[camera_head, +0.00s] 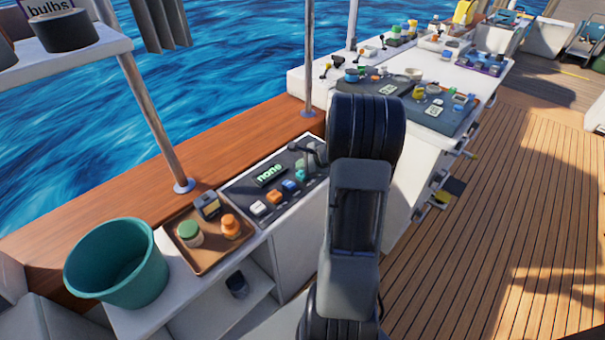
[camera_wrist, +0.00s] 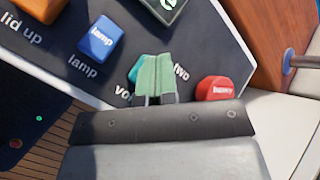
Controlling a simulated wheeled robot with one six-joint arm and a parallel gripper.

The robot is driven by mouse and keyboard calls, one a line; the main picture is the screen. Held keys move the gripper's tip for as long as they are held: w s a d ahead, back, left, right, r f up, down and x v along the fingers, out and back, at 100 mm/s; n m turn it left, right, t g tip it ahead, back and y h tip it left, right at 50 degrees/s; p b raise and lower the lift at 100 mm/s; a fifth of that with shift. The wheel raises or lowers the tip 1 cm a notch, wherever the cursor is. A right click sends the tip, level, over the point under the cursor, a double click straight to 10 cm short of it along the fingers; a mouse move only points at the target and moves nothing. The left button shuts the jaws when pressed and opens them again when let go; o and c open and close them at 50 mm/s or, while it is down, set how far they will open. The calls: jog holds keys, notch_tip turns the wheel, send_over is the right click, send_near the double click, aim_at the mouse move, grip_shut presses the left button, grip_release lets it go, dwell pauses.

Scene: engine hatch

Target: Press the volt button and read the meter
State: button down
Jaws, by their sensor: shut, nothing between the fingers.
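The volt button is a teal button (camera_wrist: 136,68) on the dark panel (camera_head: 240,192), mostly hidden behind my fingers in the wrist view. Only the letters "vo" of the label beneath it show. My gripper (camera_wrist: 155,78) has green fingers, closed together and empty, over the teal button. I cannot tell whether they touch it or press it. The meter display (camera_head: 270,174) is a dark box with green letters that appear to read "none". Its edge shows at the top of the wrist view (camera_wrist: 164,8). In the head view my arm covers the panel's right end.
A blue lamp button (camera_wrist: 99,42) and an orange lid-up button (camera_wrist: 42,8) are left of my fingers; a red button (camera_wrist: 218,89) is close on the right. A brown tray (camera_head: 185,252) and teal bucket (camera_head: 118,265) stand left of the panel. A metal post (camera_head: 155,120) rises behind.

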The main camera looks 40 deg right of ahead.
aim_at(302, 174)
jog(key=shift+f, duration=0.15)
jog(key=shift+f+b, duration=0.3)
jog(key=shift+b, duration=0.2)
jog(key=shift+f+b, duration=0.8)
dwell(0.7)
jog(key=shift+r, duration=0.1)
dwell(0.3)
jog(key=shift+r+p, duration=1)
jog(key=shift+r, duration=0.2)
jog(key=shift+r+p, duration=1.9)
jog(key=shift+r, duration=0.6)
